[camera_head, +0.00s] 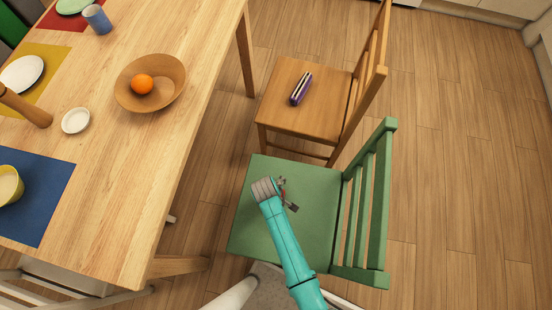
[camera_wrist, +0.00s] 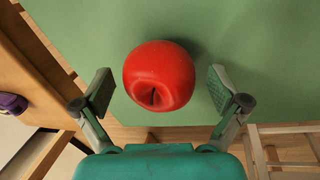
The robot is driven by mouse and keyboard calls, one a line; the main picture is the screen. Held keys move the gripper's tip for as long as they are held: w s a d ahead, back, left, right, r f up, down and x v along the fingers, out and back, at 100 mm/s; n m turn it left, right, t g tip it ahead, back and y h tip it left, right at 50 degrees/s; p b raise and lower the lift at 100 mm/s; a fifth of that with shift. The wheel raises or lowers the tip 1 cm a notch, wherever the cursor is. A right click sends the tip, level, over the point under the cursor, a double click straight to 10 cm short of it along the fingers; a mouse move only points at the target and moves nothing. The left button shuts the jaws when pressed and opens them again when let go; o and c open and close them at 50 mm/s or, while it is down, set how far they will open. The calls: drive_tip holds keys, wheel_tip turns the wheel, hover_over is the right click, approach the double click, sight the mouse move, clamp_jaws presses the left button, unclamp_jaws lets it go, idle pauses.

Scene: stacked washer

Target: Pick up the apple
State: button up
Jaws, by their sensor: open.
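The red apple (camera_wrist: 159,72) sits on the green chair's seat (camera_wrist: 80,25), and its stem hollow shows. In the head view only a bit of red (camera_head: 283,193) shows beside my gripper; my wrist hides the rest. My gripper (camera_wrist: 161,90) is open above the seat, which also shows in the head view (camera_head: 312,222). In the wrist view the apple appears between the two fingers, with a gap on each side and no finger touching it. How far the fingertips are above the seat is hard to tell.
The green chair's backrest (camera_head: 365,210) rises to the right. A wooden chair (camera_head: 320,120) behind holds a dark purple object (camera_head: 301,89). The table (camera_head: 130,185) at left bears a wooden bowl (camera_head: 170,98) with an orange (camera_head: 142,84). Floor at right is clear.

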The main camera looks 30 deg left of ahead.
drive_tip(key=shift+f, duration=0.2)
drive_tip(key=c, duration=1.4)
drive_tip(key=shift+o, duration=0.2)
drive_tip(key=shift+r, duration=0.15)
drive_tip(key=v, duration=0.3)
drive_tip(key=w+v, duration=0.1)
drive_tip(key=v, duration=0.2)
drive_tip(key=w+v, duration=0.1)
drive_tip(key=v, duration=0.2)
drive_tip(key=shift+w+d+r, duration=0.1)
drive_tip(key=shift+r, duration=0.45)
